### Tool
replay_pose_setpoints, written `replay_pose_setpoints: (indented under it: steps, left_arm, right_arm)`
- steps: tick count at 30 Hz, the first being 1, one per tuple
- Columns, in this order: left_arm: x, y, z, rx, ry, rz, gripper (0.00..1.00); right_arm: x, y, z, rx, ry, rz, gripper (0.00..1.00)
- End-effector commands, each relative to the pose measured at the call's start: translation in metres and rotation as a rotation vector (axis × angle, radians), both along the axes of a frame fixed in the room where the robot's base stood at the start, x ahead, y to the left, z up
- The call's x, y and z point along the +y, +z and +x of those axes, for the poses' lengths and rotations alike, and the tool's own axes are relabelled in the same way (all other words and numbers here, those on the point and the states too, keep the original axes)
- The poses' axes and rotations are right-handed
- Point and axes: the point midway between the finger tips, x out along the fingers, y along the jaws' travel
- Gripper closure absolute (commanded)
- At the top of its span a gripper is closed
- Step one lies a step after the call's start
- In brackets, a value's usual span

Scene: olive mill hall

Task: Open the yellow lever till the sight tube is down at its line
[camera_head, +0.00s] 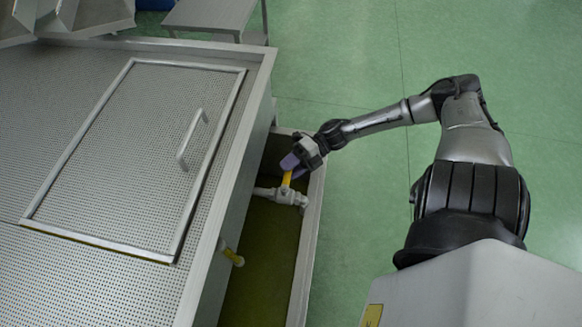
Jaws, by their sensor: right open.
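The yellow lever (287,178) sits on a pale valve and pipe (283,195) at the side of the perforated metal tank, above a trough. My right gripper (292,166), with purplish fingers, is open at the upper end of the lever. The fingers partly hide that end, and I cannot tell whether they touch it. A short yellowish fitting with a pale end (232,256) sticks out of the tank side lower down. It may be the sight tube, but no level or line can be made out. My left gripper is not in view.
The trough (305,240) below the valve has a raised metal rim and an olive-green inside. The tank top (50,130) carries a framed hatch (130,140) with a bar handle (190,140). A grey table (210,15) stands at the back.

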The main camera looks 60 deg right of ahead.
Motion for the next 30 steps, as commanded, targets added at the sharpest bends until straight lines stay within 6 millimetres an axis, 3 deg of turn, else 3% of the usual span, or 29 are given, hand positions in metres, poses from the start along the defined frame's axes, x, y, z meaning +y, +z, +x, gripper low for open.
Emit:
replay_pose_setpoints:
  steps: [6,19,30]
  left_arm:
    - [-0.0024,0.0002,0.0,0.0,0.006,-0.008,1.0]
    - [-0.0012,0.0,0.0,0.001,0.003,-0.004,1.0]
    - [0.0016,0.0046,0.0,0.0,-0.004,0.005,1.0]
  right_arm:
    - [0.0001,0.0,-0.0001,0.0,0.0,0.0,0.6]
    - [0.0,-0.0001,-0.0002,0.0,0.0,0.0,1.0]
    - [-0.0009,0.0017,-0.0019,0.001,-0.009,0.001,1.0]
